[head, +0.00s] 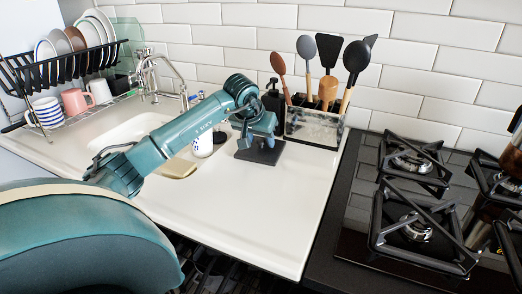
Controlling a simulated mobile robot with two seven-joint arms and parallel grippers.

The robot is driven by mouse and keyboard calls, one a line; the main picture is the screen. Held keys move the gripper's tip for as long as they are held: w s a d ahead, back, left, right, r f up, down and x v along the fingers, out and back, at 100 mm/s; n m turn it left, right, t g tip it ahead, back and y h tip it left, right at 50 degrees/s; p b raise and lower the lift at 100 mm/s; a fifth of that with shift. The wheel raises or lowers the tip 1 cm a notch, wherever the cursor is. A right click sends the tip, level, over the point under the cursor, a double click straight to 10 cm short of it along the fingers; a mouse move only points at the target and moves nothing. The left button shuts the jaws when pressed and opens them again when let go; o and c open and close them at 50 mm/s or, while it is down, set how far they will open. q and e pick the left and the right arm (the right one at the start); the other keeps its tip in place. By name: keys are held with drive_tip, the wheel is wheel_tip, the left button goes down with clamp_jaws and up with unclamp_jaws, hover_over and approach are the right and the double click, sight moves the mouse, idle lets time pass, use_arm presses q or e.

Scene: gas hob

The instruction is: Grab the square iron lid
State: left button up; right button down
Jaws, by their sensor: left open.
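A dark flat square piece, which looks like the square iron lid (262,155), lies on the white counter in front of the utensil holder. My left gripper (258,143) comes down over it from the teal arm and is open. Its fingertips are small and dark against the lid, so I cannot tell whether they touch it or straddle its handle. My right gripper does not show.
A glass holder (312,130) with several spatulas and spoons stands just behind the lid. The gas hob (415,230) is on the right, with a dark brown item at the edge. The sink, tap (150,72) and dish rack (70,55) are left. The front counter is clear.

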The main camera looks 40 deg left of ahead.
use_arm(q)
clamp_jaws()
idle(0.4)
drive_tip(key=shift+r, duration=0.25)
